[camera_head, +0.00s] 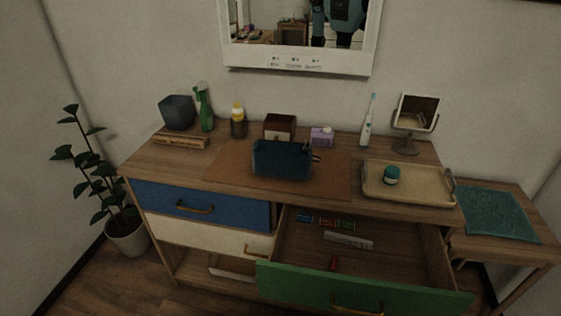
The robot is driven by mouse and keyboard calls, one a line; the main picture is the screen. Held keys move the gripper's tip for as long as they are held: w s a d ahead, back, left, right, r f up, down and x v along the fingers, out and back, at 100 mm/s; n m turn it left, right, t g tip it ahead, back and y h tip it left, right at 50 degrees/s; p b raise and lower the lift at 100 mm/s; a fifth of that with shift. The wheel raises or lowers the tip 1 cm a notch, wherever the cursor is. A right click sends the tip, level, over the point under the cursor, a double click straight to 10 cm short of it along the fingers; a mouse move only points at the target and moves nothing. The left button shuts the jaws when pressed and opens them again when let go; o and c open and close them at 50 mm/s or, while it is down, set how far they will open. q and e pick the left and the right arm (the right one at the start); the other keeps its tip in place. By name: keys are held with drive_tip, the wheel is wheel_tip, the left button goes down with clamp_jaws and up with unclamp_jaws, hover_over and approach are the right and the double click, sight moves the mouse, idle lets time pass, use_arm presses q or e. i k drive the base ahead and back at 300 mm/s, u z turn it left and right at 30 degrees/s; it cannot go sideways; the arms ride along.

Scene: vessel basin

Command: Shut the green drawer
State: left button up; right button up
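The green drawer (359,290) is at the lower right of the wooden dresser and is pulled far out. Its green front has a brass handle (356,308) at the bottom edge of the picture. Inside it lie several small coloured packets (325,221), a pale ruler-like strip (348,240) and a small red item (333,262). Neither of my grippers shows in front of the dresser.
The blue drawer (200,204) is shut; the white drawer (208,238) is below it. A side table (505,228) with a teal cloth is right; a potted plant (126,236) is left.

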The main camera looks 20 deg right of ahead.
sight(408, 271)
drive_tip(key=z, duration=1.35)
